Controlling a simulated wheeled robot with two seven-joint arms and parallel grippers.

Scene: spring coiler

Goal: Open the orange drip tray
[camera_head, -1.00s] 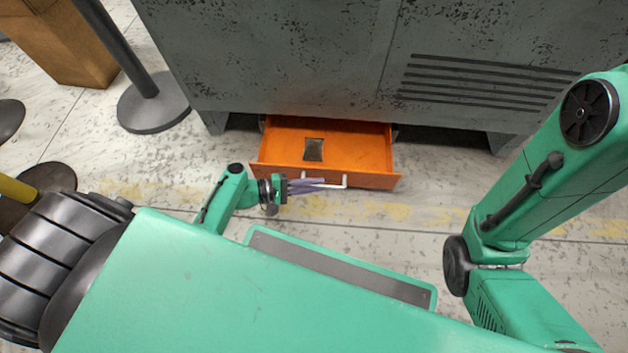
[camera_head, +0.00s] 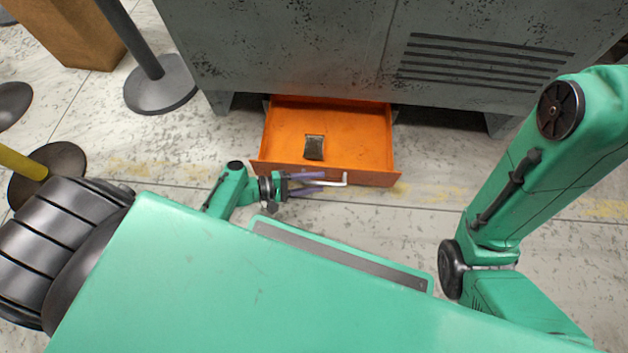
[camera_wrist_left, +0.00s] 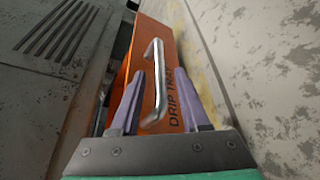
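The orange drip tray (camera_head: 360,130) is pulled well out from under the grey machine, and a small dark patch (camera_head: 314,147) shows on its floor. Its front carries a pale bar handle (camera_head: 345,180). In the left wrist view the handle (camera_wrist_left: 155,75) stands out from the orange front (camera_wrist_left: 137,50), which bears partly hidden "DRIP TRAY" lettering. My left gripper (camera_head: 322,182) is at the tray front. Its purple fingers are spread with the handle between them, and gaps show beside the bar (camera_wrist_left: 159,72). My right gripper is out of view; only its arm shows.
The grey machine (camera_head: 290,50) stands behind the tray on short legs. A post with a round black base (camera_head: 160,85) and a cardboard box (camera_head: 75,35) are at the upper left. A yellow post (camera_head: 22,164) is at the left. Floor right of the tray is clear.

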